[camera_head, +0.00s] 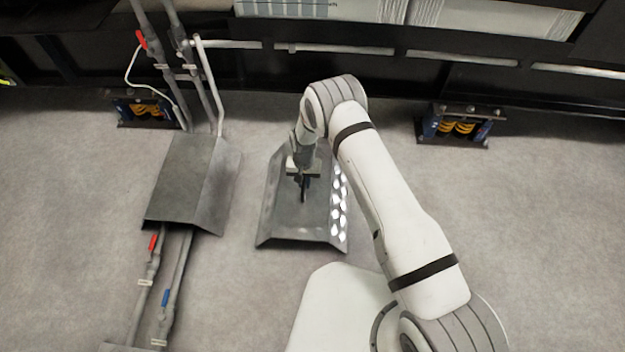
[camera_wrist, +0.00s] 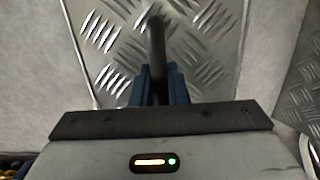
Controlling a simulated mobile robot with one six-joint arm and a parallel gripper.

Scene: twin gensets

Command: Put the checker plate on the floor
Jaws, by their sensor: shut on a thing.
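The checker plate (camera_head: 288,230) is a grey metal cover with sloped sides, in the middle of the head view. It appears to rest on or just above the floor; I cannot tell which. Its right slope shines with bright tread marks. My gripper (camera_head: 304,188) is over its middle, pointing down, and shut on the plate's dark handle. In the wrist view the handle (camera_wrist: 156,45) stands between the blue fingers, with the diamond tread of the plate (camera_wrist: 205,45) behind it. The fingertips are partly hidden by the handle and the gripper body.
A similar grey cover (camera_head: 190,185) lies to the left over pipes (camera_head: 160,285) with red and blue valve handles. Spring mounts (camera_head: 458,125) stand under the dark genset frame (camera_head: 400,70) at the back. Grey floor (camera_head: 540,220) is clear at the right.

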